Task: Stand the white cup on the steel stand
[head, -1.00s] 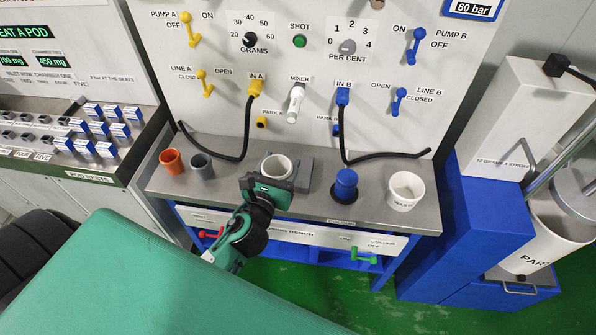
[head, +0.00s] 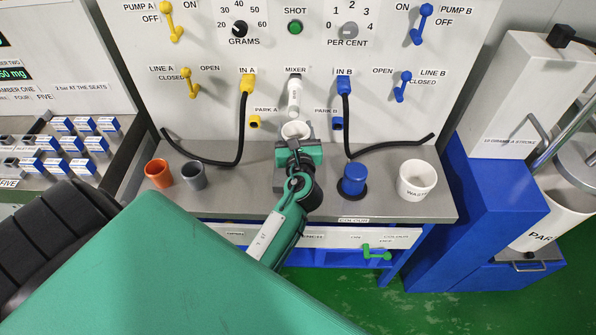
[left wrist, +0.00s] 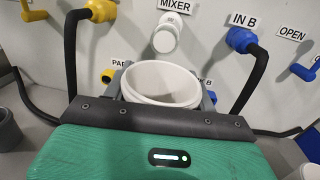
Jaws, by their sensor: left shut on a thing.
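The white cup (head: 296,130) is upright in my left gripper (head: 295,141), just below the white mixer nozzle (head: 294,96). In the left wrist view the cup (left wrist: 160,84) sits between the two grey fingers, its open mouth up and looking empty. The nozzle (left wrist: 167,38) is just behind its rim there. The grey steel stand (head: 279,181) shows partly beside and under my gripper, which hides most of it. Whether the cup's base touches the stand is hidden. My right gripper is not in view.
An orange cup (head: 158,173) and a grey cup (head: 193,176) stand left on the bench. Black hoses (head: 241,130) hang on both sides of the nozzle.

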